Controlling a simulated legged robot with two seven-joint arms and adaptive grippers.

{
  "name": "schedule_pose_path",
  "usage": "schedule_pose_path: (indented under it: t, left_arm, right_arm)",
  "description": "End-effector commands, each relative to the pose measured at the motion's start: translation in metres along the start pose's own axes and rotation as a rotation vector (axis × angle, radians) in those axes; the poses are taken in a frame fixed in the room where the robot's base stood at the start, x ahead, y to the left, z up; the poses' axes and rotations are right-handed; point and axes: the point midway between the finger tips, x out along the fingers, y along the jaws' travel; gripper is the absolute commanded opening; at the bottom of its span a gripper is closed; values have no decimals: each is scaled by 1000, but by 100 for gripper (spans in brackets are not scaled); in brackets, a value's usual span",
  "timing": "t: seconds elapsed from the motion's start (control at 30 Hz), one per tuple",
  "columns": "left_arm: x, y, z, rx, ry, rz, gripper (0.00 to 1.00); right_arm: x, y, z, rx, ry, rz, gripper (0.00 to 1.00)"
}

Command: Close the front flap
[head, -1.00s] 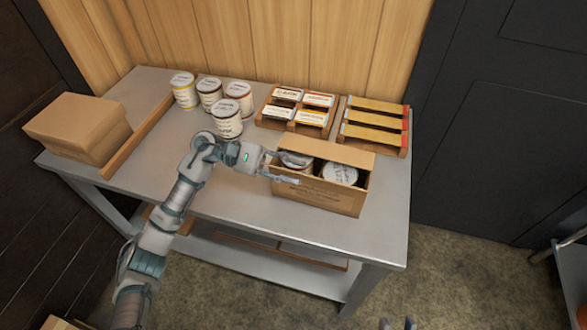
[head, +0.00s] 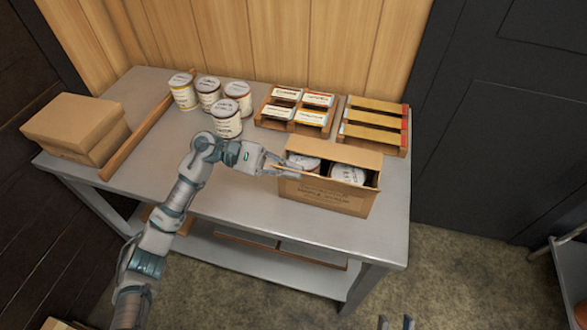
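An open cardboard box (head: 325,196) stands near the front right of the metal table. Two lidded tubs show inside it: the left tub (head: 306,163) and the right tub (head: 347,173). A back flap (head: 336,153) stands up behind the tubs. The box top is open; I cannot clearly separate the front flap from the printed front face. My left gripper (head: 290,169) is at the box's left end, its fingers apart and empty, with the tips over or beside the left rim; contact is unclear. Only the tips of my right gripper (head: 396,322) show at the bottom edge, apart.
Several tubs (head: 226,118) stand behind my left arm. A crate of labelled packs (head: 296,110) and a rack of yellow-topped packs (head: 373,124) lie behind the box. A closed carton (head: 75,125) and wooden strip (head: 145,140) are at left. The table (head: 392,215) is bare right of the box.

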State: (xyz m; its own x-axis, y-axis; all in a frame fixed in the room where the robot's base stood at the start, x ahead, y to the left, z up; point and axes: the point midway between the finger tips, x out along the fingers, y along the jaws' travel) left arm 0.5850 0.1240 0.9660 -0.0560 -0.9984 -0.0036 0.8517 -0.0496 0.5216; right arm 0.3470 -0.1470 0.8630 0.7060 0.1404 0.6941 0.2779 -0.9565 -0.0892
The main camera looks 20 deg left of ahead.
Motion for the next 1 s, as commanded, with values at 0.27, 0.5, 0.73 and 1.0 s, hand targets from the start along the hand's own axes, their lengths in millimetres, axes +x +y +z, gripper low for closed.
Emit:
schedule_pose_path:
  t: [0.27,0.5,0.73,1.0]
  left_arm:
    - [-1,11,2,-177,1,3,0]
    - [1,19,0,-355,2,3,0]
    - [0,24,-3,-483,1,2,0]
    - [0,26,-5,-554,1,2,0]
  right_arm:
    - [0,1,11,-9,-97,1,40]
    - [2,3,22,-14,-181,3,40]
    - [1,3,31,-19,-244,4,40]
    - [1,4,38,-21,-282,5,40]
